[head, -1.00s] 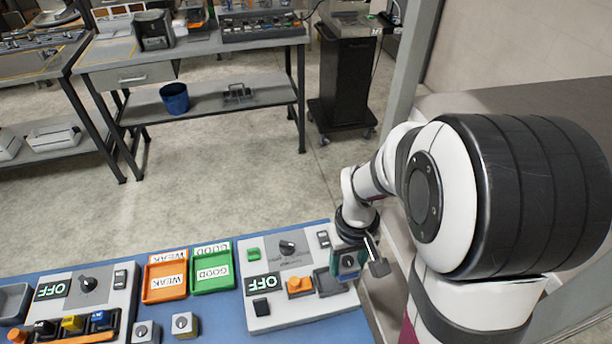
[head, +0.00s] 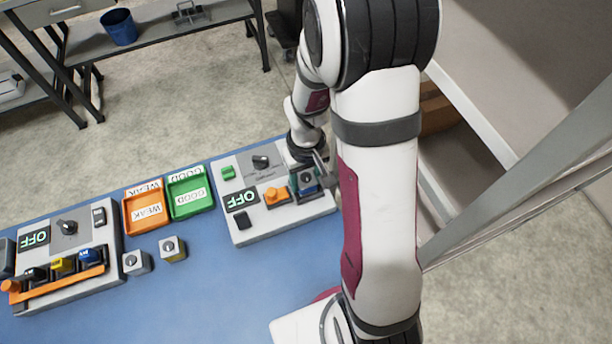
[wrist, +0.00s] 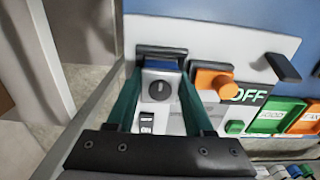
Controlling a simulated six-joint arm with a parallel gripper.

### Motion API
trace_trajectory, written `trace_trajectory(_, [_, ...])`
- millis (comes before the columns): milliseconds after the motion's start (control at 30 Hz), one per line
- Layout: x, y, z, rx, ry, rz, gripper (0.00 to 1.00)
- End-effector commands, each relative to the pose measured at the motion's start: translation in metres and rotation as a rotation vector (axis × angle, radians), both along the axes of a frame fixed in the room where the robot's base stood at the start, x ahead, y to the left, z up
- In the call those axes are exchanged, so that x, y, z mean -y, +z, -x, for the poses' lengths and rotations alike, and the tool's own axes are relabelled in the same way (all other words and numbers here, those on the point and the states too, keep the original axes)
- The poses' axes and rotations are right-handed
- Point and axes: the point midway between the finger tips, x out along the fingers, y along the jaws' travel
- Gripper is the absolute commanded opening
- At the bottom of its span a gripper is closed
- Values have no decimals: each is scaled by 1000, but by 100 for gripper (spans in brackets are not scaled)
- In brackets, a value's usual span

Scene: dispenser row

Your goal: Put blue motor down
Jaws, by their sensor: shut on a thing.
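My gripper (wrist: 158,80) is shut on the blue motor (wrist: 161,66), a small grey and blue block with a dark round face, held between its two teal fingers. In the head view, the blue motor (head: 307,180) is at the right end of the right-hand panel (head: 245,228), with my gripper (head: 305,174) around it. A dark holder (wrist: 160,51) shows just past the motor in the wrist view. The motor covers part of this holder; I cannot tell whether it touches it.
An orange knob block (head: 275,195) stands close beside the motor. A green GOOD tray (head: 190,205) and an orange WEAK tray (head: 150,222) lie left of the panel. Two grey blocks (head: 136,263) (head: 173,249) stand near a left panel (head: 106,238). The front blue mat (head: 200,305) is clear.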

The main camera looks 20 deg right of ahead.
Motion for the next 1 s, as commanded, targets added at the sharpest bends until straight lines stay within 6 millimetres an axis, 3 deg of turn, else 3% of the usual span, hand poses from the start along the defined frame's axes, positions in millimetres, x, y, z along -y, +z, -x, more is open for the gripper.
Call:
trace_trajectory(100, [0, -8, 0, -2, 0, 0, 0])
trace_trajectory(133, [0, -8, 0, -3, 0, 0, 56])
trace_trajectory(200, [0, -8, 0, -2, -1, 0, 65])
trace_trajectory(367, [0, -4, 0, -1, -3, -1, 65])
trace_trajectory(467, [0, 9, -1, 2, -1, 0, 65])
trace_trajectory(800, [0, 96, -1, 4, 0, 0, 65])
trace_trajectory(1000, [-1, 125, 2, 0, -4, -1, 65])
